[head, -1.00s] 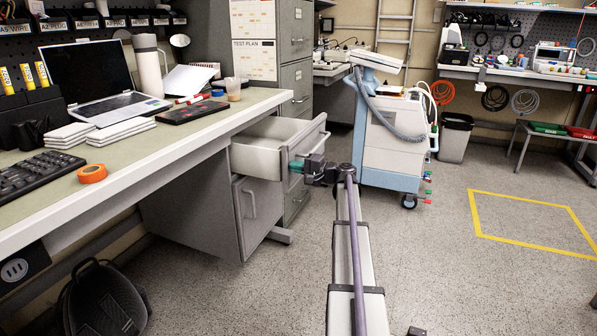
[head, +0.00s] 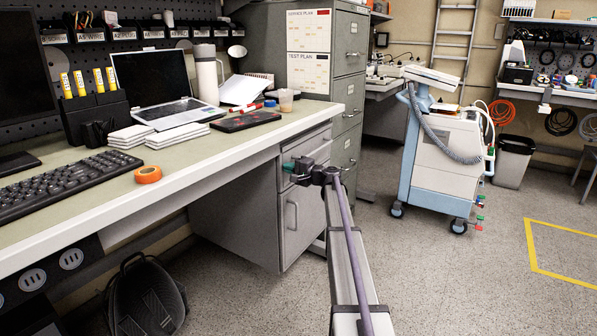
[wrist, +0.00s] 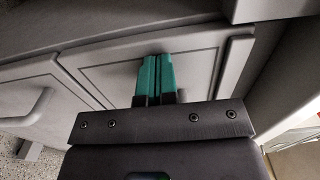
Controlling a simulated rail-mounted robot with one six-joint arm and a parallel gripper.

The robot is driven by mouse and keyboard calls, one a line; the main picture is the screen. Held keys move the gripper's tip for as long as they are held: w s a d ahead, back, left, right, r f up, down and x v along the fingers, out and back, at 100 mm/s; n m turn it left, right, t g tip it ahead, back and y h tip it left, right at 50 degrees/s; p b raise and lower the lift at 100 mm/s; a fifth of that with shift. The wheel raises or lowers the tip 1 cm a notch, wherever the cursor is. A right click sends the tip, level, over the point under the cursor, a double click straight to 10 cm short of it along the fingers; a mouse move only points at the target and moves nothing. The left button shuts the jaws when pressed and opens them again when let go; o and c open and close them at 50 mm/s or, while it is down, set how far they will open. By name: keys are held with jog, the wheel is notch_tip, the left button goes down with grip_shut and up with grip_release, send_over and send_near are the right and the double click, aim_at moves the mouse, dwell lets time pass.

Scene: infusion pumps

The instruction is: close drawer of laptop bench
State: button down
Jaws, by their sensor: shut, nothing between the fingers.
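The laptop bench (head: 225,133) runs along the left with an open laptop (head: 160,85) on top. Its grey drawer (head: 308,146) under the worktop now sits in line with the cabinet, its front close to flush with the door below; any thin remaining gap is too small to tell. My gripper (head: 288,167) is shut and empty, its teal fingertips at the drawer front. In the wrist view the teal fingers (wrist: 157,75) are together against or very near the drawer's grey front panel (wrist: 105,72); exact contact is hard to tell.
A cabinet door with a handle (head: 292,215) is below the drawer. A grey filing cabinet (head: 347,100) stands just behind. A wheeled medical cart (head: 440,150) and a bin (head: 513,160) stand to the right.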

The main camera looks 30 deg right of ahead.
jog(key=shift+w+r, duration=0.15)
jog(key=shift+w, duration=0.25)
jog(key=shift+s, duration=0.1)
jog(key=v, duration=1.4)
jog(key=shift+s, duration=0.3)
jog(key=shift+a, duration=0.1)
